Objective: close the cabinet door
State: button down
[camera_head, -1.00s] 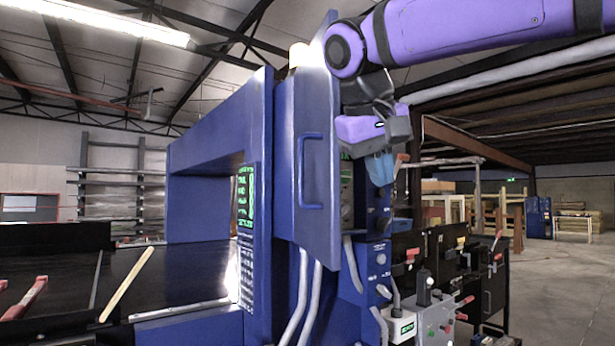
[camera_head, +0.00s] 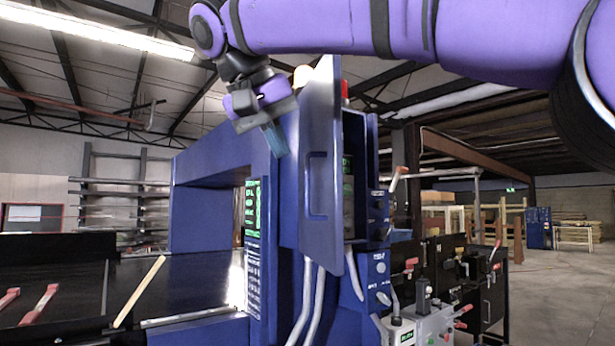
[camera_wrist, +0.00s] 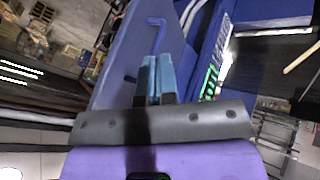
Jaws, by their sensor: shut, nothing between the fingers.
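The blue cabinet door (camera_head: 320,165) stands partly open in the head view, with a dark blue handle (camera_head: 318,185) on its outer face. Behind it the cabinet (camera_head: 360,140) shows a dark opening on the right. My gripper (camera_head: 276,140) is shut and empty, to the left of the door on its outer, handle side, near the upper part. In the wrist view the two blue fingertips (camera_wrist: 155,76) are together in front of the door face (camera_wrist: 125,65), with the handle (camera_wrist: 158,35) beyond them. I cannot tell whether they touch the door.
A blue detector frame (camera_head: 215,165) with a green-lit display (camera_head: 252,205) stands left of the door. A conveyor (camera_head: 190,280) runs through it. Grey conduits (camera_head: 318,300) and a control box (camera_head: 430,325) sit below. Open floor (camera_head: 560,290) lies at the right.

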send_near(332, 214)
notch_tip(332, 214, down, 5)
jog(key=w+a, duration=0.2)
jog(key=shift+w+d+r, duration=0.1)
jog(key=shift+d+r, duration=0.05)
jog(key=shift+d, duration=0.85)
jog(key=shift+w+d+r, duration=0.1)
jog(key=shift+d, duration=0.85)
jog(key=shift+d, duration=0.1)
